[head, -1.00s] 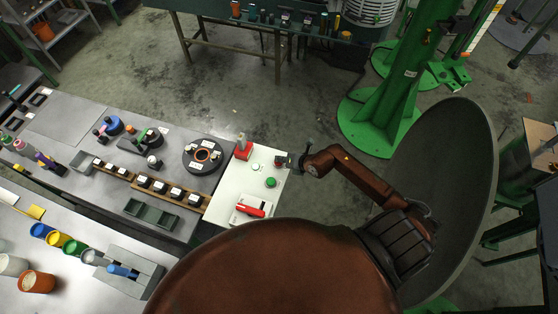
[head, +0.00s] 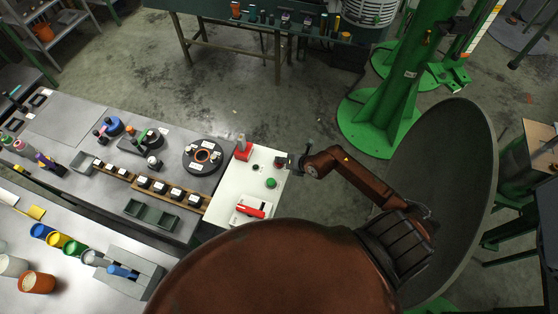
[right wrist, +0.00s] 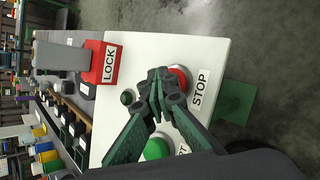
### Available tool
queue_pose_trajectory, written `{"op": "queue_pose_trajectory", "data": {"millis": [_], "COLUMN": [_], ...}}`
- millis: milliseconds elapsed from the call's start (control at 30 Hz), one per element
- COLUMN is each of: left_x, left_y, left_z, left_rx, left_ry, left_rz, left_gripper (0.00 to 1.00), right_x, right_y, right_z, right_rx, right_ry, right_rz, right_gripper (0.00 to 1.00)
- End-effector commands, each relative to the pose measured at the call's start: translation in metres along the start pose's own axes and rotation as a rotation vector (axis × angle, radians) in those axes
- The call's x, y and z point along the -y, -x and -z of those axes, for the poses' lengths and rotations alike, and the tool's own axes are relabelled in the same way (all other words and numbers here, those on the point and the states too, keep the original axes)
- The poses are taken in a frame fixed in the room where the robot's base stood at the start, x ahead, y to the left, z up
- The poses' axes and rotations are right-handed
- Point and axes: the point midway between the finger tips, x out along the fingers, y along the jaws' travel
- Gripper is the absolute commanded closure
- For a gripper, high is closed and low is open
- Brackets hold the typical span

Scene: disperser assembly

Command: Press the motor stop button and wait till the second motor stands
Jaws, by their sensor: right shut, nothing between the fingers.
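The red stop button (right wrist: 180,76) sits beside the STOP label (right wrist: 199,89) on a white control panel (right wrist: 208,53). My right gripper (right wrist: 160,92) is shut and empty, its fingertips at the button and covering part of it. I cannot tell whether the button is pressed down. In the head view the right gripper (head: 284,162) is at the panel's right edge and mostly hides the stop button. A green button (right wrist: 157,149) and a small dark button (right wrist: 128,97) are beside the fingers. I cannot make out the second motor or whether it turns. My left gripper is not in view.
A red LOCK block (right wrist: 108,63) stands on the panel; it also shows in the head view (head: 243,151). A red-handled switch (head: 250,209) is on the panel's near part. The bench to the left holds a round dark fixture (head: 202,155). A green column (head: 390,90) stands behind.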

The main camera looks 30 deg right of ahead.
Motion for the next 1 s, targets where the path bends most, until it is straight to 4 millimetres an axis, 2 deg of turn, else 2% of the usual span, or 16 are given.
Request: {"op": "queue_pose_trajectory", "data": {"millis": [300,767,1000], "left_x": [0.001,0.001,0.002], "left_y": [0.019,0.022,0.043], "left_z": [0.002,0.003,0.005], "left_rx": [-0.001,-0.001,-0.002], "left_ry": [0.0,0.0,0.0], "left_rz": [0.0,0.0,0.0], "left_gripper": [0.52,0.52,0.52], "right_x": [-0.01,-0.012,-0.024], "right_y": [0.014,0.017,0.033], "right_z": [-0.01,-0.012,-0.024], "right_rx": [-0.001,0.0,0.001], "right_ry": [0.0,0.0,0.0], "right_rz": [0.001,0.0,-0.001], "right_gripper": [1.0,1.0,1.0]}}
